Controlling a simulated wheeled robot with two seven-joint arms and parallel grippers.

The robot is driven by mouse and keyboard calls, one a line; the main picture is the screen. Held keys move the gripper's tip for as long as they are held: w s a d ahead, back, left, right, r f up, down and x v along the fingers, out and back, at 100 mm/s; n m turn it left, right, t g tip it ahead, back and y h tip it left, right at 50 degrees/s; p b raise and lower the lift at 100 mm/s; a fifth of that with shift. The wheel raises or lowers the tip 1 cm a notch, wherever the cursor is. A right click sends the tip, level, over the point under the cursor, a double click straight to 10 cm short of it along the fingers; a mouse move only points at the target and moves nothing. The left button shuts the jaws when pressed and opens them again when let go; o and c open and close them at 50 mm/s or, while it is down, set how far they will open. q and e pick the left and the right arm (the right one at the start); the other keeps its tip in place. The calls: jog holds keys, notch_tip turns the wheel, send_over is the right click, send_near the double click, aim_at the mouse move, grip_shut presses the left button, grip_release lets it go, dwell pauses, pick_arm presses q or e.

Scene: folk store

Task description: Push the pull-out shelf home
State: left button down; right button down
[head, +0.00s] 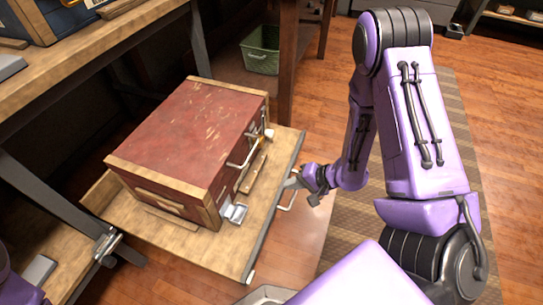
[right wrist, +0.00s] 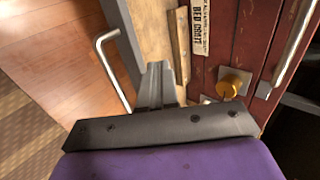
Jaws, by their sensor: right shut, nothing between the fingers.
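The wooden pull-out shelf (head: 165,238) stands out from the rack at the left and bears a large red chest (head: 185,135). Its dark front edge (head: 277,205) faces my right arm, and a pale bar handle (head: 291,197) sits on it. My right gripper (head: 294,184) is at that front edge, beside the handle. In the right wrist view its fingers (right wrist: 156,82) are together and empty, close to the shelf's edge strip (right wrist: 122,40). The handle (right wrist: 108,70) is left of them, not gripped. I cannot tell whether the fingers touch the edge. My left gripper is out of view.
A wooden workbench (head: 110,55) stands above and behind the shelf, with a dark metal leg (head: 60,205) beside it. A striped rug (head: 345,225) lies under my right arm.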

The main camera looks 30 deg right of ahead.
aim_at(252, 187)
jog(key=b+x, duration=0.2)
jog(key=x, duration=0.2)
jog(key=b+x, duration=0.2)
jog(key=x, duration=0.3)
jog(key=shift+f+b, duration=0.35)
jog(key=shift+f, duration=0.05)
jog(key=w+a, duration=0.1)
jog(key=w+a+b, duration=0.1)
jog(key=w, duration=0.1)
jog(key=shift+a+r, duration=0.1)
jog(key=shift+w+a+r, duration=0.1)
jog(key=shift+w+a, duration=0.1)
